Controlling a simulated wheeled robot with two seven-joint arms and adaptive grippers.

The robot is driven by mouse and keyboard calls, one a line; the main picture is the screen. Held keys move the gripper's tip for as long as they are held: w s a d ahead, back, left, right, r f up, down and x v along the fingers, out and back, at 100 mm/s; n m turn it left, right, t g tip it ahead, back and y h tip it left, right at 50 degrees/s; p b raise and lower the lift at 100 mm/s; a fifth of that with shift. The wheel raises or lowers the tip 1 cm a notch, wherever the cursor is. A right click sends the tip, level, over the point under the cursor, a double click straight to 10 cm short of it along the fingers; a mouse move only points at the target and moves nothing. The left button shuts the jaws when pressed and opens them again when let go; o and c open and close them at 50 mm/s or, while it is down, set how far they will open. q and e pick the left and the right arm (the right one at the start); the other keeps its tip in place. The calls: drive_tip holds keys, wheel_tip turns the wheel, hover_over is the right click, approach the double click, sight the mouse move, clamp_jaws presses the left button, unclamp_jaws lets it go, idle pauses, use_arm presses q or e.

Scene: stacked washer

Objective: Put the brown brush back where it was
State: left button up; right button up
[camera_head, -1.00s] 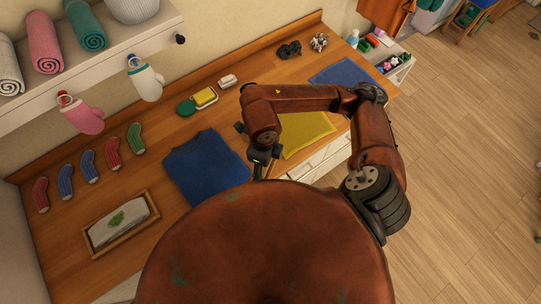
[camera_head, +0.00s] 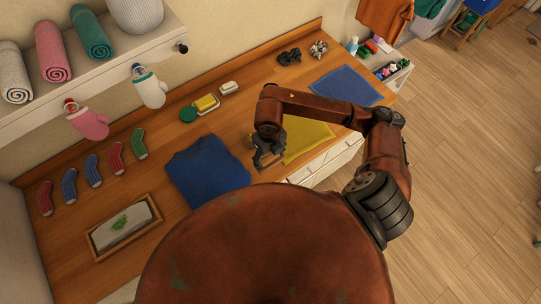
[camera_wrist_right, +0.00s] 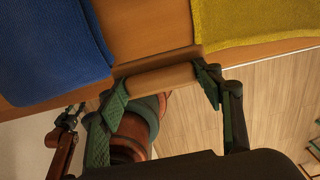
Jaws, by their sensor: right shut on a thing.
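My right gripper (camera_head: 266,162) is over the front part of the wooden counter, between the blue shirt and the yellow cloth. In the right wrist view the right gripper (camera_wrist_right: 158,92) is shut on the brown brush (camera_wrist_right: 158,79), a wooden bar gripped across its length between the green-padded fingers. The brush is near the counter's front edge; I cannot tell whether it touches the wood. In the head view the brush is mostly hidden by the gripper.
The blue shirt (camera_head: 207,170) lies left of the gripper and the yellow cloth (camera_head: 305,137) right of it. A soap dish (camera_head: 206,104), dark items (camera_head: 289,57) and a blue cloth (camera_head: 346,84) lie farther back. Socks and a framed tray (camera_head: 124,223) are at the left.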

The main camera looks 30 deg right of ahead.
sight(270, 154)
drive_tip(key=f, duration=0.1)
drive_tip(key=w+d+f, duration=0.1)
drive_tip(key=w+f, duration=0.1)
drive_tip(key=shift+w+d+f, duration=0.25)
drive_tip(key=shift+d+f, duration=0.05)
drive_tip(key=shift+d, duration=0.05)
wheel_tip(270, 154, down, 2)
drive_tip(key=shift+f+p, duration=0.15)
drive_tip(key=shift+p, duration=0.55)
drive_tip(key=shift+w+d+f, duration=0.1)
drive_tip(key=shift+f, duration=0.4)
drive_tip(key=shift+f, duration=0.2)
drive_tip(key=o, duration=1.1)
